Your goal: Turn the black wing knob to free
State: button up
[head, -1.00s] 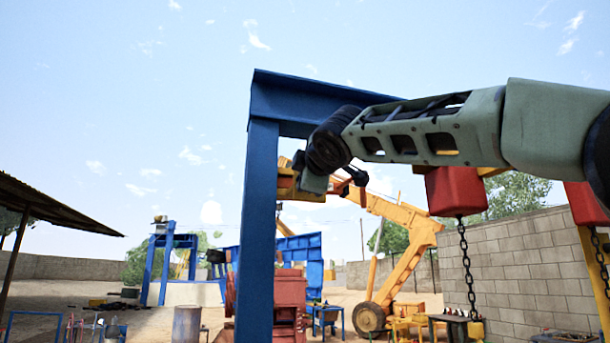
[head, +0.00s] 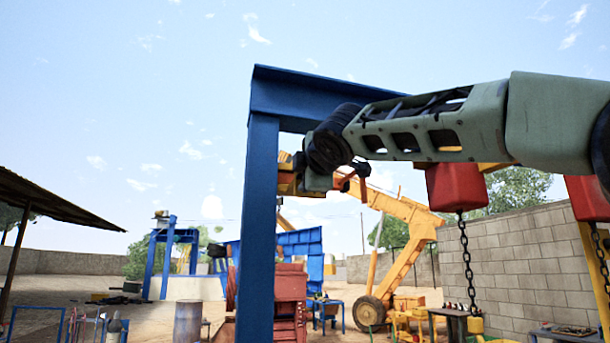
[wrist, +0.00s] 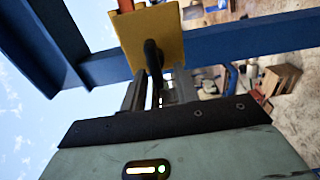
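The black wing knob (wrist: 152,57) stands on a yellow plate (wrist: 170,32) at the top middle of the wrist view, its wing seen nearly edge-on. My gripper (wrist: 156,82) points at it, with one finger on each side of the knob and gaps showing between. Whether a finger touches the knob cannot be told. In the head view my wrist hangs beside the blue frame's post, by a yellow bracket (head: 288,182). The knob cannot be made out clearly there, and my arm hides part of that area.
A blue steel frame (head: 262,200) stands close by my wrist, its beam running behind my arm. Red blocks (head: 457,187) on chains hang at the right. An orange-red piece (wrist: 126,5) sits at the plate's top edge. Open sky lies to the left.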

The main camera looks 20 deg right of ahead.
jog(key=shift+s, duration=0.15)
jog(key=s+b, duration=0.6)
jog(key=s, duration=1.1)
jog(key=shift+b, duration=0.35)
jog(key=a+f+m+g+y+b, duration=0.1)
jog(key=a+f+g, duration=0.2)
jog(key=f, duration=1)
jog(key=a+f+m+g, duration=0.1)
jog(key=a+f+g, duration=0.25)
jog(key=f, duration=0.95)
jog(key=a+f+m+g+y+b, duration=0.1)
jog(key=a+f+g, duration=0.25)
jog(key=f, duration=0.95)
jog(key=s+d+f+m+g, duration=0.2)
jog(key=s+f+m+g, duration=0.1)
jog(key=s+f, duration=0.7)
jog(key=s+d+f+m+g+h+b, duration=0.1)
jog(key=s+d+f+m+g, duration=0.2)
jog(key=s+f, duration=0.8)
notch_tip(320, 180, down, 8)
jog(key=shift+r+m+g, duration=0.25)
jog(key=shift+m+g, duration=0.45)
jog(key=shift+g, duration=0.3)
